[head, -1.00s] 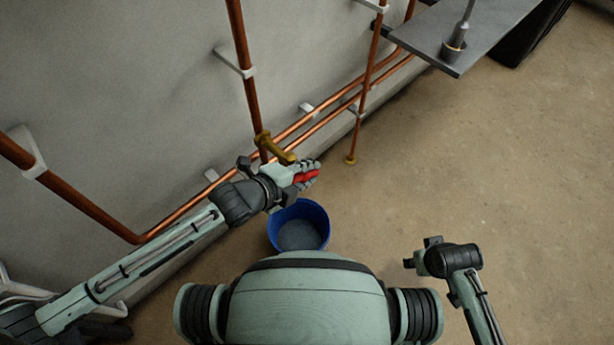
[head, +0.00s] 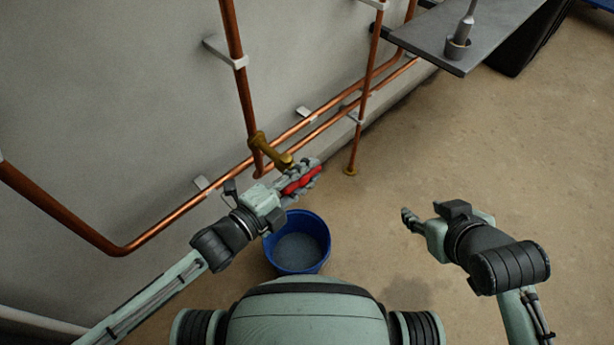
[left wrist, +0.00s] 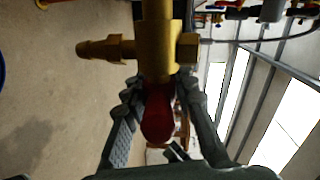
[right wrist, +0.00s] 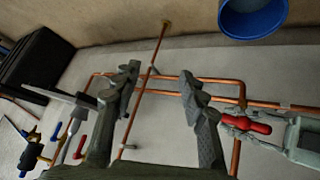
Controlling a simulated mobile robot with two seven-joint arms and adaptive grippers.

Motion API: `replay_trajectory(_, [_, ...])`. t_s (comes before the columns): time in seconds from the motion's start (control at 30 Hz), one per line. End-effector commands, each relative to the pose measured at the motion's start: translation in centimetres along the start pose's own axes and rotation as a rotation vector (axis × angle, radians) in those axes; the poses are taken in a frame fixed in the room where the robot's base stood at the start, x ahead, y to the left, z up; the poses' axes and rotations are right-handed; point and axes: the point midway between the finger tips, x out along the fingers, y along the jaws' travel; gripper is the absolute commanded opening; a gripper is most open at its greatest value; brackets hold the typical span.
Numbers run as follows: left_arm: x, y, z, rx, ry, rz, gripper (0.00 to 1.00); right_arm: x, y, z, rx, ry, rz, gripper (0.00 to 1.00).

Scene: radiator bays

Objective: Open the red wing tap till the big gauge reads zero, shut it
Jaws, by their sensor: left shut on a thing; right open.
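The red wing tap (head: 300,182) is on a brass fitting (head: 272,152) at the foot of a copper pipe. My left gripper (head: 306,174) is shut on its red wing. The left wrist view shows the red wing (left wrist: 158,115) between the fingers, below the brass body (left wrist: 158,45) with its side spout. The right wrist view also shows the red wing (right wrist: 247,124) in the left fingers. My right gripper (head: 411,221) is open and empty over the floor, right of the tap. I cannot see the big gauge in any view.
A blue bucket (head: 271,251) stands on the floor close to the tap. Copper pipes (head: 190,203) run along the wall. A grey shelf (head: 425,45) juts out at the top right. The floor on the right is clear.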

Motion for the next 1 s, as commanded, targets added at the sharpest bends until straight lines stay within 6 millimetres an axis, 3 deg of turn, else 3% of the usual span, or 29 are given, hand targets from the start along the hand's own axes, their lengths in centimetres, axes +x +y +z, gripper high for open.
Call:
replay_trajectory(0.2, [0.1,0.1,0.1,-0.007,0.011,-0.068,0.0,-0.2,-3.4,-6.6,0.007,0.313,-0.072,0.43])
replay_trajectory(0.4, [0.1,-0.1,0.1,-0.009,0.019,-0.108,0.0,-1.8,-5.2,-10.6,0.021,0.507,-0.115,0.43])
replay_trajectory(0.63, [0.1,-0.3,0.1,-0.009,0.023,-0.131,0.0,-3.1,-6.1,-12.7,0.032,0.615,-0.139,0.43])
replay_trajectory(1.0, [0.0,-0.5,0.1,-0.009,0.024,-0.136,0.0,-3.4,-6.2,-13.1,0.034,0.635,-0.143,0.43])
